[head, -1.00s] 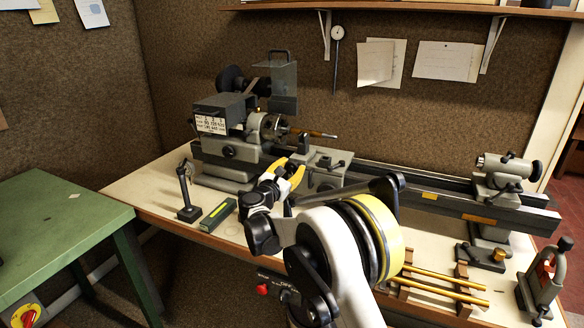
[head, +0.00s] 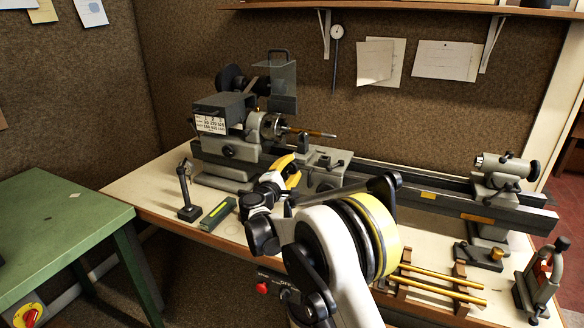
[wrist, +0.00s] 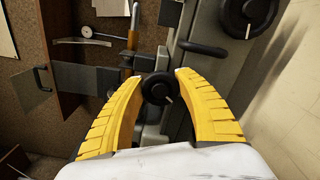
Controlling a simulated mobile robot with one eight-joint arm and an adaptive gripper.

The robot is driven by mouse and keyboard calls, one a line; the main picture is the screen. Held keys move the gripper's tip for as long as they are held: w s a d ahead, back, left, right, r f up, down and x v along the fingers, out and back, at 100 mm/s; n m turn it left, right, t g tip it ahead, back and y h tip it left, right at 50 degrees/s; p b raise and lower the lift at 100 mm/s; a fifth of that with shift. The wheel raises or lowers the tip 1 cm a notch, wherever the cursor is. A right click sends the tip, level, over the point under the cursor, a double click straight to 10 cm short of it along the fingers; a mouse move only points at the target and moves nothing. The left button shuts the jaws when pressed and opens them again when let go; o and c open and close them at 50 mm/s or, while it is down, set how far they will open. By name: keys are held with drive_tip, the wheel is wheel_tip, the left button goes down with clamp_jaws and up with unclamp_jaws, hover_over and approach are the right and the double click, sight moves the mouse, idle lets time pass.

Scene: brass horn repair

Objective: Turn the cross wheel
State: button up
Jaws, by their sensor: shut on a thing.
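The cross wheel (wrist: 157,89) is a small dark round knob with a pale mark on its face. In the wrist view it sits between the two yellow fingers of my gripper (wrist: 158,84), which are shut on its sides. In the head view my gripper (head: 291,171) is at the front of the lathe's carriage, and the knob is hidden behind the fingers and wrist. The lathe (head: 228,150) stands along the back of the bench.
A larger black handwheel (wrist: 248,14) is close by in the wrist view. Brass rods on a rack (head: 440,285) and the tailstock (head: 503,170) are at the right.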

drive_tip(key=m, duration=0.5)
drive_tip(key=shift+f+m, duration=0.1)
drive_tip(key=shift+m, duration=2.3)
drive_tip(key=o, duration=1.2)
drive_tip(key=v, duration=1.2)
